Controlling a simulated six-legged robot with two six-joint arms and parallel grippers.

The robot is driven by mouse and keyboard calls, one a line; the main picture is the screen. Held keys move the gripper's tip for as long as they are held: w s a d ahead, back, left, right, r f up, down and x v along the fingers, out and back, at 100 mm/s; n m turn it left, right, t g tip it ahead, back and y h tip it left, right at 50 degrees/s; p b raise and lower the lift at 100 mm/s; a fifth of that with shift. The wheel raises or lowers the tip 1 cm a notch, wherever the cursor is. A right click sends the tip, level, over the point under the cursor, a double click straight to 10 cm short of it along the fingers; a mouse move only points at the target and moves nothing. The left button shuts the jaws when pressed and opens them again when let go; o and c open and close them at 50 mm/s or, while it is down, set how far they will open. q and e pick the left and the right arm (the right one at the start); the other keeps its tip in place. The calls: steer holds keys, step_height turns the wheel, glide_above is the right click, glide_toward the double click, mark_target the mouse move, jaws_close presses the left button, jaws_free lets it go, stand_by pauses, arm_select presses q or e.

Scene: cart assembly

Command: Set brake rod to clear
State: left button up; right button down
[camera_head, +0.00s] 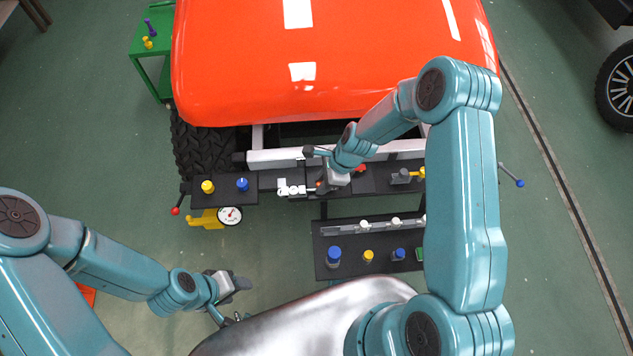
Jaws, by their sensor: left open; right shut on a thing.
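My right gripper (322,183) is at the dark bar (268,182) across the front of the red-orange cart (320,70). It is shut on a small part, mostly hidden by the gripper and wrist. I cannot tell whether this part is the brake rod. White fittings (291,188) are just left of the gripper, and a small red piece (361,168) shows to its right. A lever with a red knob (175,211) is at the bar's left end; a rod with a blue knob (519,183) is at the right. My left gripper (236,300) is open, apart from the cart, at lower left.
A yellow gauge (208,219) hangs below the bar's left end. A dark panel (322,268) with coloured knobs lies below the bar. A green stand (150,45) is at upper left, a separate wheel (620,90) at far right. Floor at left is mostly clear.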

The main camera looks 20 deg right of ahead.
steer(key=shift+d, duration=0.15)
steer(key=c, duration=1)
jaws_free()
steer(key=shift+d, duration=0.1)
steer(key=shift+o, duration=0.2)
steer(key=shift+r, duration=0.1)
steer(key=v, duration=1.6)
steer(key=shift+s, duration=0.15)
